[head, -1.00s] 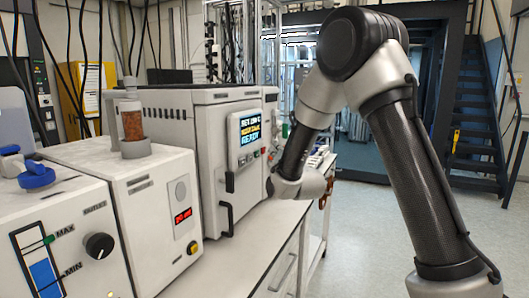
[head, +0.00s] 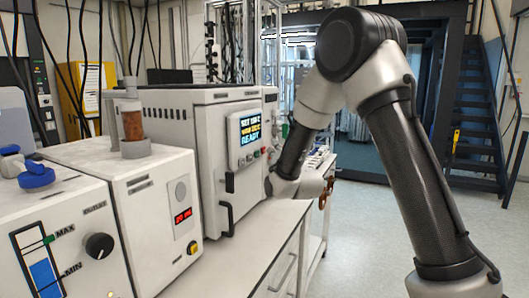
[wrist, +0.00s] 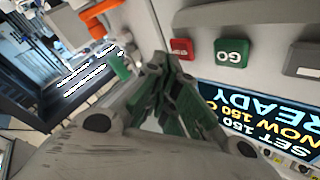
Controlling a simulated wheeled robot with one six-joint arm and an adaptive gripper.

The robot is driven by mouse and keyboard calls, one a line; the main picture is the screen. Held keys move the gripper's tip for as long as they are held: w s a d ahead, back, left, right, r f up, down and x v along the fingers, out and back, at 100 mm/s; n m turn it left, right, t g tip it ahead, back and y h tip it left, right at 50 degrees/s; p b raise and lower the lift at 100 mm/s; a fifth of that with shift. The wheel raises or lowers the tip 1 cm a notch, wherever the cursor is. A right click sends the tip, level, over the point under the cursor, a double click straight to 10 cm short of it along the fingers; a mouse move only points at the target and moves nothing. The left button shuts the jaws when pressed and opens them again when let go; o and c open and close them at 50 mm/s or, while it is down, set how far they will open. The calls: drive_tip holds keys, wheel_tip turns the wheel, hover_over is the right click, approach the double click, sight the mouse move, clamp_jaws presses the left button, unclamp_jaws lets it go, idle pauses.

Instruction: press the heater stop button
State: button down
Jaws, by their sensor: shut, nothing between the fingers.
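The heater's control panel in the wrist view has a red button (wrist: 181,48), its label small and upside down, seemingly STOP. A green GO button (wrist: 232,52) sits to its right. My gripper (wrist: 171,64) is shut and empty, its fingertips just below the red button in the picture. I cannot tell whether they touch it. The screen (wrist: 265,115) reads SET 150, NOW 150, READY, upside down. In the head view the white heater cabinet (head: 213,150) stands on the bench with the same lit screen (head: 250,128). My fingers are not clear there.
A smaller white unit (head: 150,215) with a red display and yellow button stands nearer on the bench (head: 245,250). A unit with a black knob (head: 99,246) is at the left. Orange and green parts (wrist: 92,18) lie left of my fingers in the wrist view. The right floor is open.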

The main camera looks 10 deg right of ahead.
drive_tip(key=shift+w+a, duration=0.35)
drive_tip(key=shift+a, duration=0.1)
idle(0.9)
drive_tip(key=shift+s+d, duration=0.1)
drive_tip(key=shift+d, duration=0.05)
drive_tip(key=shift+s+d, duration=0.4)
drive_tip(key=shift+d, duration=0.1)
drive_tip(key=s+d, duration=0.1)
drive_tip(key=d, duration=0.1)
drive_tip(key=s+d, duration=0.2)
idle(0.4)
idle(0.5)
